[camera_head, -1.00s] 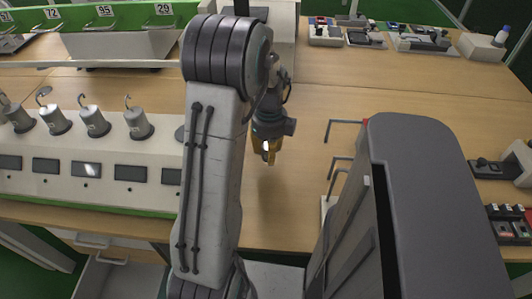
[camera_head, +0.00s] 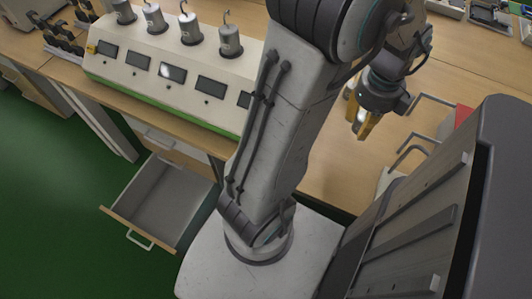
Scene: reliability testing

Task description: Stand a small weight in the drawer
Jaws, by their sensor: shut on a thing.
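My gripper (camera_head: 364,122), with yellow fingers, is at the upper right, in front of the wooden bench top. It is shut on a small, pale, shiny piece (camera_head: 361,115), the small weight as far as I can tell; the fingers hide most of it. The drawer (camera_head: 139,239) is pulled open below the bench at the lower left. It is grey inside with a wooden front and a metal handle, and the part in view looks empty. My gripper is well to the right of the drawer and higher.
Several grey hooked weights (camera_head: 230,41) stand on a white console (camera_head: 137,68) with dark displays. Bent metal rods (camera_head: 432,101) and a red part (camera_head: 462,115) are right of my gripper. Green floor (camera_head: 60,220) is clear left of the drawer.

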